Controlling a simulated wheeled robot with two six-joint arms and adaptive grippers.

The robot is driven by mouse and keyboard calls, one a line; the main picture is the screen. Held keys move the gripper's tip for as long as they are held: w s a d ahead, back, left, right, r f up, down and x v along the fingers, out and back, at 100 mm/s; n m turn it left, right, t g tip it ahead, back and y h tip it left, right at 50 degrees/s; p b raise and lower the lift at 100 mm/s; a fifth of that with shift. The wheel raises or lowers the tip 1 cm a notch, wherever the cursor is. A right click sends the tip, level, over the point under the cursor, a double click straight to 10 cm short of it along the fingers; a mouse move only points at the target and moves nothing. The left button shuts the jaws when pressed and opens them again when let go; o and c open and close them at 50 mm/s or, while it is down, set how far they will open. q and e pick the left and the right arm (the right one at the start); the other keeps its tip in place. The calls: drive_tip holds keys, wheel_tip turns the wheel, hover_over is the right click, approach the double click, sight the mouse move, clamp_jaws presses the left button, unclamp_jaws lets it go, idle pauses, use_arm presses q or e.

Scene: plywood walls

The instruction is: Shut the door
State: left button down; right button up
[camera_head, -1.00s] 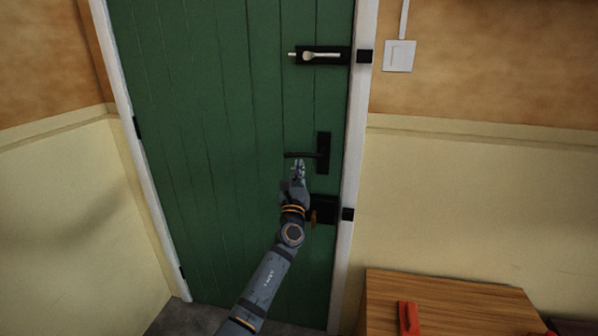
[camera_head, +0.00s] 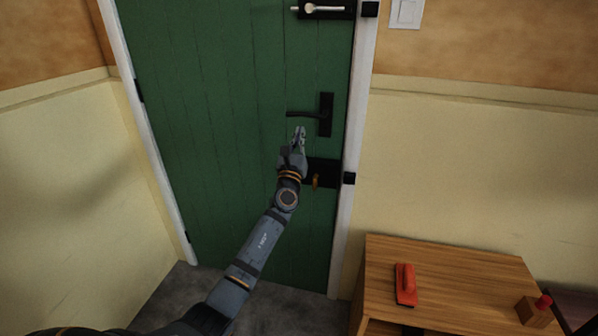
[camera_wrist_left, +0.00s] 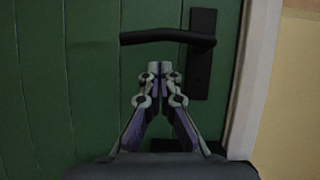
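The green plank door (camera_head: 215,120) stands in its white frame (camera_head: 352,150), and its right edge appears flush with the frame. A black lever handle (camera_head: 308,115) on a black plate is near the right edge; it also shows in the left wrist view (camera_wrist_left: 165,36), lying level. My left gripper (camera_head: 299,132) is just below the lever, in front of the door. In the left wrist view its fingertips (camera_wrist_left: 160,68) are together with nothing between them. Whether the fingers touch the door cannot be told. My right gripper is out of view.
A slide bolt (camera_head: 322,9) is above the handle, and a black lock box with a brass key (camera_head: 316,181) below it. A wooden cabinet (camera_head: 445,275) with a red-handled tool (camera_head: 405,284) stands at lower right. Grey floor (camera_head: 275,310) shows below.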

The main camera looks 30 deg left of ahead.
use_arm(q)
drive_tip(key=v, duration=1)
drive_tip(key=shift+d+f, duration=0.15)
drive_tip(key=shift+f, duration=0.2)
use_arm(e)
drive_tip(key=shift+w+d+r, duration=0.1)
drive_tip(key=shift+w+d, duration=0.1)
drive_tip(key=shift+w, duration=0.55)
use_arm(q)
drive_tip(key=shift+s, duration=0.15)
